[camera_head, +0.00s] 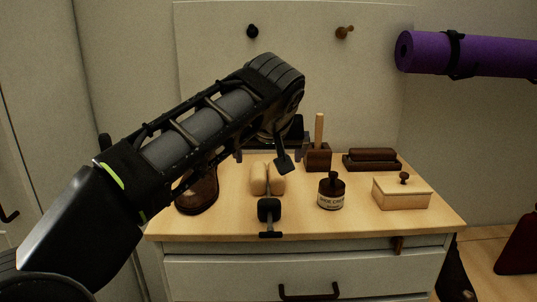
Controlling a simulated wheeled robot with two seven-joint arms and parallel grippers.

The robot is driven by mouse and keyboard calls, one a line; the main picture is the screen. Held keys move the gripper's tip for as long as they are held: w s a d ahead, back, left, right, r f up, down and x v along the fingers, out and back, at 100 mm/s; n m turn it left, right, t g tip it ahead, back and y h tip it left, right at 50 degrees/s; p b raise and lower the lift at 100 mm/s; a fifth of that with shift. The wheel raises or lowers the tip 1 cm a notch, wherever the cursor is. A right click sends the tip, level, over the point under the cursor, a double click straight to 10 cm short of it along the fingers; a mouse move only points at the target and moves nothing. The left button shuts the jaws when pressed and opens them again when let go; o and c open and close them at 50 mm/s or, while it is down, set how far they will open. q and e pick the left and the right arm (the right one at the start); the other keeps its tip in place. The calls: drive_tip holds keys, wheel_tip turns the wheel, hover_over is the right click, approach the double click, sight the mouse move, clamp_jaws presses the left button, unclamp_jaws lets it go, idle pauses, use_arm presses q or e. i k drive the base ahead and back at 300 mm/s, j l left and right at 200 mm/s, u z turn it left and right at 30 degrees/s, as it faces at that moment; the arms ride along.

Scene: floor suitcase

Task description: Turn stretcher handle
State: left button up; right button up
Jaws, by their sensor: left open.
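The shoe stretcher (276,181) lies on the cabinet top, with two pale wooden halves side by side. Its black handle (269,211) points toward me, with a dark crossbar near the front edge. My left gripper (262,161) reaches in from the left and hangs open above and behind the wooden halves. One dark finger shows just behind the right half. The other finger is partly hidden by my arm. The gripper appears apart from the handle. A brown shoe (198,194) stands left of the stretcher, partly covered by my arm. My right gripper is out of view.
Right of the stretcher are a labelled shoe cream jar (331,196), a wooden box with a knob (402,193), a dark block with an upright stick (318,157) and a dark brush (371,160). A purple rolled mat (480,56) hangs at upper right.

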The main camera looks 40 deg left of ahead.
sight(270, 233)
drive_tip(key=u, duration=1.25)
